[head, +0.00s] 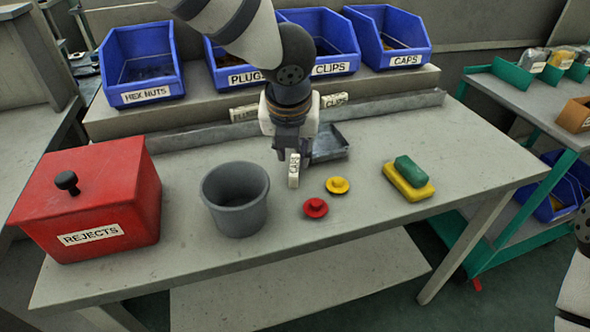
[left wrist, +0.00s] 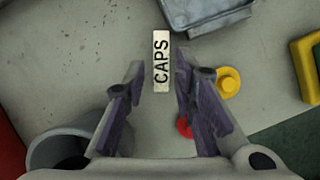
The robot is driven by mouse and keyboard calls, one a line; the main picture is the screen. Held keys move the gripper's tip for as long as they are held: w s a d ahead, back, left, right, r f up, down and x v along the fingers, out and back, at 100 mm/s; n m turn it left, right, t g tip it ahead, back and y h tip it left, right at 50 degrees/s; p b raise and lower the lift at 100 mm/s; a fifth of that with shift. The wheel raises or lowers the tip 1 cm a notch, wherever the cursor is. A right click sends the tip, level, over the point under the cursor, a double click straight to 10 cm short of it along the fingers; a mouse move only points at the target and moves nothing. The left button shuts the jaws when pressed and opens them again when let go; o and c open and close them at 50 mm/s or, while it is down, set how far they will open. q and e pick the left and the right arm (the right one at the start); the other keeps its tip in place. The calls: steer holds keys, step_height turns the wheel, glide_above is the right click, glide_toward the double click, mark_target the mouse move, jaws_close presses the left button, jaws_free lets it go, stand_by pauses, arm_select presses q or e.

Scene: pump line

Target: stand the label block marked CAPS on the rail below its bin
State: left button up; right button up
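The pale label block marked CAPS (head: 293,171) is on the table, just under my left gripper (head: 291,152). In the left wrist view the block (left wrist: 161,61) lies lengthwise between the lines of the two fingers, with a gap on each side. My left gripper (left wrist: 158,72) is open and points down. The grey rail (head: 395,106) runs along the back of the table, in front of the bins. The blue CAPS bin (head: 390,38) is at the right end of the bin row. My right gripper is not in view.
A CLIPS block (head: 335,99) and a partly hidden block (head: 244,113) stand at the rail. A grey metal tray (head: 329,143) is behind the CAPS block. Nearby are a grey bucket (head: 235,199), yellow cap (head: 337,185), red cap (head: 315,208), sponges (head: 409,181) and red REJECTS box (head: 90,200).

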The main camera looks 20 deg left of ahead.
mark_target(294, 164)
arm_select(q)
steer(key=x, duration=0.4)
steer(key=shift+d+f+b, duration=0.1)
steer(key=shift+f+b, duration=0.15)
steer(key=shift+b, duration=0.05)
steer(key=shift+r, duration=0.1)
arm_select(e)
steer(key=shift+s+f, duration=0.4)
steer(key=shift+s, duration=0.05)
arm_select(q)
jaws_close()
steer(key=shift+r, duration=0.1)
